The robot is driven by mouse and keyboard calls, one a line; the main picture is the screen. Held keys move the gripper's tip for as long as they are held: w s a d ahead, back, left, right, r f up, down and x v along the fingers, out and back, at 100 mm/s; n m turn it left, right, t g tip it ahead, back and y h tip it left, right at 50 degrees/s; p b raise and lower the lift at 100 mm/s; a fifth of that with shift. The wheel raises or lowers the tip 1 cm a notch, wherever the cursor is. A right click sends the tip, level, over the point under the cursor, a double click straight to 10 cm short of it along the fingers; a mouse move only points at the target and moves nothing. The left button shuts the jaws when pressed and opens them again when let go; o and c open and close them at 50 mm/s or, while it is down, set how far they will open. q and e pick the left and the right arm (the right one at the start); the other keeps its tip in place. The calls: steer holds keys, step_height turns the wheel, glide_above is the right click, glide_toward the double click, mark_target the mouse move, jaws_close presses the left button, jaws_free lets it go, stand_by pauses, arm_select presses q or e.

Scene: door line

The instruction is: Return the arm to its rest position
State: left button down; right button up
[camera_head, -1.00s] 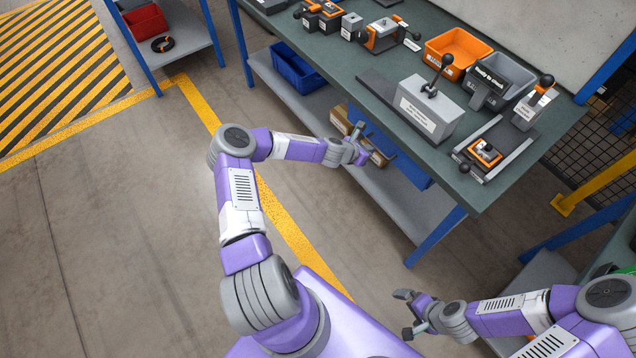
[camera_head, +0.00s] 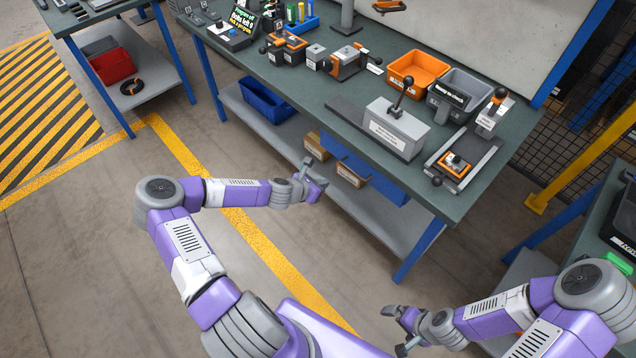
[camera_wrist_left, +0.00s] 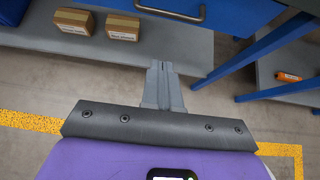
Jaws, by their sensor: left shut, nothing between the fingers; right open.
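My left gripper (camera_head: 311,176) is in front of the workbench, below its top and near the lower shelf. It also shows in the left wrist view (camera_wrist_left: 162,68), with its fingers together and nothing between them. My right gripper (camera_head: 396,328) is at the lower right of the head view, over the floor, with its fingers apart and empty. Both arms are bent and clear of the bench.
The workbench (camera_head: 300,84) bears a grey lever box (camera_head: 396,128), an orange bin (camera_head: 418,68) and a grey bin (camera_head: 465,92). Cartons (camera_wrist_left: 123,27) sit on the lower shelf (camera_wrist_left: 40,38), beside a blue drawer (camera_wrist_left: 222,14). The floor at left (camera_head: 70,250) is clear.

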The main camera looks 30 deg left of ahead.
arm_select(q)
steer(key=shift+s+a+r, duration=0.1)
steer(key=shift+s+r, duration=0.3)
steer(key=shift+s, duration=0.15)
steer(key=s+d+f+m+g+h, duration=0.2)
steer(key=s+d+f+m+g, duration=0.1)
steer(key=s+d+m, duration=0.45)
steer(key=s+d+f+m+g+h, duration=0.1)
steer(key=s+d+f+m+g, duration=0.25)
steer(key=d+m, duration=0.65)
steer(key=s+d+f+m+g+y, duration=0.1)
steer(key=s+d+f+m+g, duration=0.1)
steer(key=s+m, duration=1)
steer(key=shift+s+d+f+m+g+y, duration=0.2)
steer(key=shift+s+m+g+y, duration=0.2)
steer(key=shift+s+g, duration=0.15)
